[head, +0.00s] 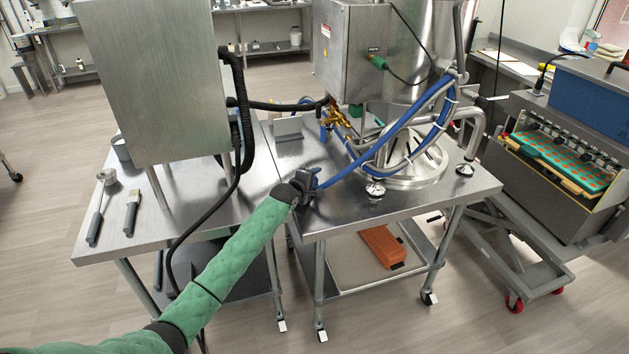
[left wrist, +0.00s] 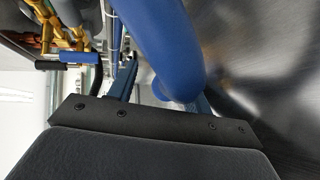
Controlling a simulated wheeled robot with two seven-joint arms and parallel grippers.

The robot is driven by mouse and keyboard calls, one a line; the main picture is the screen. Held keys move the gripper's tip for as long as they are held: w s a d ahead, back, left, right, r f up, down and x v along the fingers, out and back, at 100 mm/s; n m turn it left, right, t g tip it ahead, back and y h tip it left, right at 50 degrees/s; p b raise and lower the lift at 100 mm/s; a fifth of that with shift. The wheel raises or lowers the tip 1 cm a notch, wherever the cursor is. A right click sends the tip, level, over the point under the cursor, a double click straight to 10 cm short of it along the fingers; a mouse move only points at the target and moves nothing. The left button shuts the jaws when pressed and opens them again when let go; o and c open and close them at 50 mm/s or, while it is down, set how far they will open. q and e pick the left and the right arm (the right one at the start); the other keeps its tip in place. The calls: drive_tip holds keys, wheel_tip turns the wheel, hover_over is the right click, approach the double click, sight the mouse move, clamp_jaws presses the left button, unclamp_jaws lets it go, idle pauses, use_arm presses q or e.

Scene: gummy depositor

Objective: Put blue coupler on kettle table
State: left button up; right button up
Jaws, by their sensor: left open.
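The blue hose (head: 348,174) runs down from the kettle's right side and ends at my left gripper (head: 308,187), near the front left corner of the kettle table (head: 345,214). I take the blue coupler to be at this hose end, but the gripper hides it in the head view. In the left wrist view the thick blue hose end (left wrist: 166,48) lies between the spread fingers of the left gripper (left wrist: 163,92). The gripper is open around or just behind it; contact with the fingers is unclear. The hose end is low over the tabletop; whether it touches is unclear. My right gripper is out of view.
A steel cabinet (head: 165,80) with a black hose (head: 243,110) stands on the left table. The kettle table's front strip is mostly clear. A depositor machine (head: 560,150) stands at right.

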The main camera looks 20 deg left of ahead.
use_arm(q)
drive_tip(key=shift+s+f, duration=0.25)
drive_tip(key=shift+f, duration=0.2)
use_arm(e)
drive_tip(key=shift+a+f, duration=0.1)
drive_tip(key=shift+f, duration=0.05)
use_arm(q)
drive_tip(key=shift+s, duration=0.25)
drive_tip(key=b+v, duration=0.1)
drive_tip(key=v, duration=0.2)
drive_tip(key=b+v, duration=0.1)
drive_tip(key=v, duration=0.2)
drive_tip(key=shift+w+a+r, duration=0.1)
drive_tip(key=shift+w+r, duration=0.05)
drive_tip(key=shift+r, duration=0.1)
drive_tip(key=shift+s+a+r+b, duration=0.1)
drive_tip(key=shift+s+r+b, duration=0.3)
drive_tip(key=shift+s, duration=0.1)
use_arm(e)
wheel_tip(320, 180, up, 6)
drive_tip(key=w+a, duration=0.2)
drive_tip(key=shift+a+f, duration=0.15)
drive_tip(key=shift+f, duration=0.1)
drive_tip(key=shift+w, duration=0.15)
